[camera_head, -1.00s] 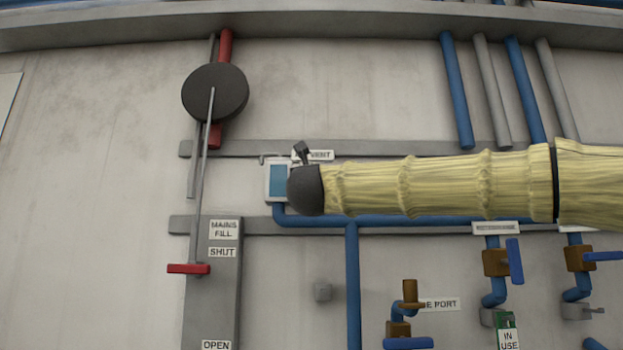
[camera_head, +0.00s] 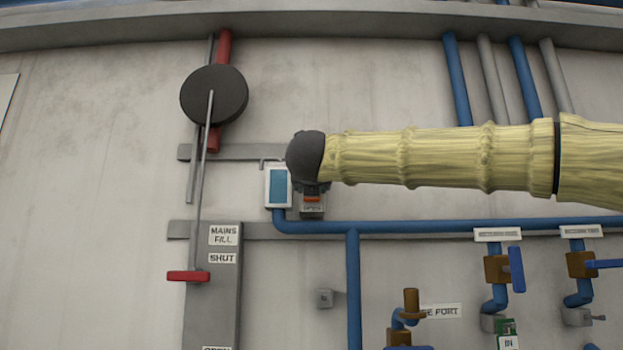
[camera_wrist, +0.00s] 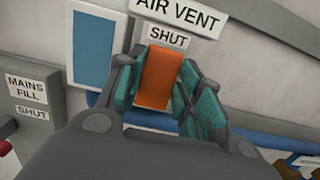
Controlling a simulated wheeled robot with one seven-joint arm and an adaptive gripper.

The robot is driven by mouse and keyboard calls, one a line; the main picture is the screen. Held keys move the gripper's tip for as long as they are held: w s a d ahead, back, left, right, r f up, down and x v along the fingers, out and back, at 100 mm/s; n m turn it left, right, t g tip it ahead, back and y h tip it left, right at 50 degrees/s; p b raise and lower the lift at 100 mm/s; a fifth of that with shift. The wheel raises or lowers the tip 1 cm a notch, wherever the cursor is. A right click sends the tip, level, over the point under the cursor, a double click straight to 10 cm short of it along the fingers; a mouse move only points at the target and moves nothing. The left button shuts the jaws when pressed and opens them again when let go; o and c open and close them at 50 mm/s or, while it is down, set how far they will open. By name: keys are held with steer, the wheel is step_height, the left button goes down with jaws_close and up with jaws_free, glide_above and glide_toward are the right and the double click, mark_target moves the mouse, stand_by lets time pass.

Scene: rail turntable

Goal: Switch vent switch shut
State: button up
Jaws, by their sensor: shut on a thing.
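The vent switch (camera_wrist: 161,75) is an orange rocker or lever in the wrist view. It sits right below a "SHUT" label, with an "AIR VENT" label (camera_wrist: 177,14) above that. My gripper (camera_wrist: 158,95) has a teal-padded finger on each side of the orange piece and is shut on it. In the head view my gripper (camera_head: 310,187) points down at the vent unit, where only a thin orange strip of the switch (camera_head: 312,199) shows. The lower part of the switch's housing is hidden by the gripper in the wrist view.
A white box with a blue panel (camera_head: 278,186) is just left of the gripper. A blue pipe (camera_head: 400,226) runs below. The mains fill lever with a red handle (camera_head: 188,276) hangs further left. Valves with blue handles (camera_head: 516,266) are at lower right.

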steer(key=shift+r+g, duration=0.25)
steer(key=shift+g, duration=0.25)
steer(key=o, duration=1)
steer(key=s, duration=1.2)
steer(key=shift+d, duration=0.1)
